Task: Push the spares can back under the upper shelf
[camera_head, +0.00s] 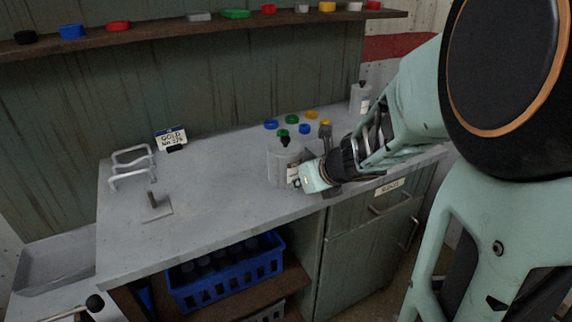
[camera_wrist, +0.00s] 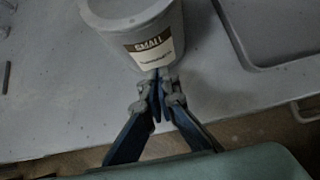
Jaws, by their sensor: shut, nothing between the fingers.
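A grey can (camera_head: 281,168) with a dark knob on its lid stands upright on the grey worktop (camera_head: 225,190), near its front edge. In the wrist view the can (camera_wrist: 165,22) has a label reading "SMALL" over a smaller line I cannot read. My gripper (camera_head: 298,183) is at the can's right front side. In the wrist view its shut, empty fingertips (camera_wrist: 158,78) are at the lower edge of the label, touching or very close. The brown upper shelf (camera_head: 160,36) runs along the wall above and behind the worktop.
A similar can (camera_head: 360,98) stands at the back right. Several coloured caps (camera_head: 285,132) lie behind the near can. Wire handles (camera_head: 131,167), a plate with a post (camera_head: 155,207) and a small sign (camera_head: 171,138) are on the left. A blue crate (camera_head: 225,275) sits below.

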